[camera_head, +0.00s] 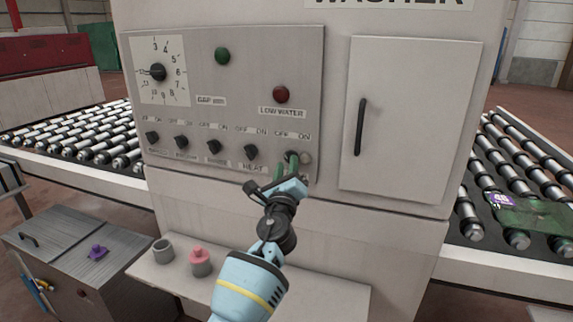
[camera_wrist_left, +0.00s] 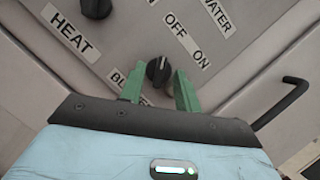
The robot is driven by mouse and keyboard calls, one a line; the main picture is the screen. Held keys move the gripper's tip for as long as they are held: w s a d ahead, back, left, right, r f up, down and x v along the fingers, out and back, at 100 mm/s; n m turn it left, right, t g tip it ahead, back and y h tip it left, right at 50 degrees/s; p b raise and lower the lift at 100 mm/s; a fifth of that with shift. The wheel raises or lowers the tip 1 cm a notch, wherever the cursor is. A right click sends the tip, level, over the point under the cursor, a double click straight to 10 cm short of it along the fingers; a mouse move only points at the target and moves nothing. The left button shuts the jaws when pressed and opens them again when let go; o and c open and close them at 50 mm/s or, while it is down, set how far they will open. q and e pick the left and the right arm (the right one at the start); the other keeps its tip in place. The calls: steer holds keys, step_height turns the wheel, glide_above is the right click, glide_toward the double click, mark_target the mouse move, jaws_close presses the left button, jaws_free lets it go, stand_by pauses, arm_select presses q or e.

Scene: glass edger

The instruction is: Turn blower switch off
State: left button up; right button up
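The blower switch (camera_head: 291,156) is the rightmost black knob in the panel's lower row, below an OFF/ON label (camera_head: 292,135). In the left wrist view the knob (camera_wrist_left: 158,71) shows a pale pointer line, aimed roughly up in that picture. The label below it starts with "BL" and is partly hidden by a finger. My left gripper (camera_head: 287,178) is at the panel. Its green fingers (camera_wrist_left: 158,90) are open, one on each side of the knob, with visible gaps; whether they touch it elsewhere I cannot tell. My right gripper is not in view.
The HEAT knob (camera_head: 250,152) and several other knobs sit to the left. A cabinet door with a black handle (camera_head: 361,127) is to the right. A ledge below holds a grey cup (camera_head: 163,251) and a pink-topped item (camera_head: 200,260). Roller conveyors (camera_head: 95,140) flank the washer.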

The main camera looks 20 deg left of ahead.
arm_select(q)
steer(key=v, duration=0.6)
steer(key=shift+s+p, duration=0.2)
steer(key=shift+p, duration=0.15)
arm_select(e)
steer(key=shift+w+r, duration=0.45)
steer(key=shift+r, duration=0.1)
